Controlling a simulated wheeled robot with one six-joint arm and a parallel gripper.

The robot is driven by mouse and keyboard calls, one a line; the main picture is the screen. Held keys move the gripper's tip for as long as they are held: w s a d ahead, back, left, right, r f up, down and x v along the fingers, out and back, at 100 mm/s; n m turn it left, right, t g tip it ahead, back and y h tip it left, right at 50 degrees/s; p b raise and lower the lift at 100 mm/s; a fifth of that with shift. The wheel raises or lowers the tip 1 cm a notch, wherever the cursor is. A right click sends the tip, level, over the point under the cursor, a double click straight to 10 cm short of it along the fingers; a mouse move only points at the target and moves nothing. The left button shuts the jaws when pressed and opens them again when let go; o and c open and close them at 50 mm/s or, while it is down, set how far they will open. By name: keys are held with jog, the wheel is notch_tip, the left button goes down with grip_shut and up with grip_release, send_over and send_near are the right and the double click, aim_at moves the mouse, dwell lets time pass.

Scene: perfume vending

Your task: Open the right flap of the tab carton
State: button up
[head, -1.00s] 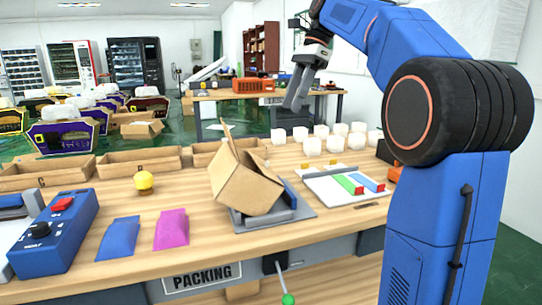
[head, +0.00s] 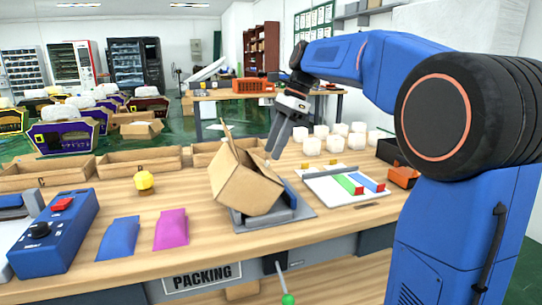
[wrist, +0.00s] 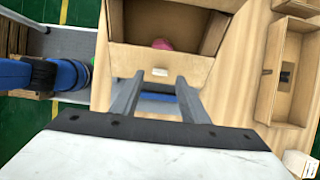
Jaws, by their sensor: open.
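The tab carton (head: 243,188) is a brown cardboard box, tilted on a grey stand (head: 299,207) on the packing table. One flap stands up at its upper left. My gripper (head: 272,152) is at the carton's upper right side, pointing down, in the head view. The wrist view shows the carton's open mouth, a pink item (wrist: 161,44) inside, and a brown flap (wrist: 185,62) with a small white tab (wrist: 160,72). My gripper (wrist: 159,80) is open there, its two fingertips on either side of the tab's place. I cannot tell whether they touch the flap.
Several white blocks (head: 312,146) stand behind a white board (head: 325,190) with green and blue bars. A blue control box (head: 52,235), a blue pouch (head: 119,238), a magenta pouch (head: 171,229) and a yellow bottle (head: 144,181) are left of the carton. Open trays (head: 137,163) line the back.

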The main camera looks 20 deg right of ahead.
aim_at(268, 162)
jog(key=shift+x, duration=1.55)
grip_shut()
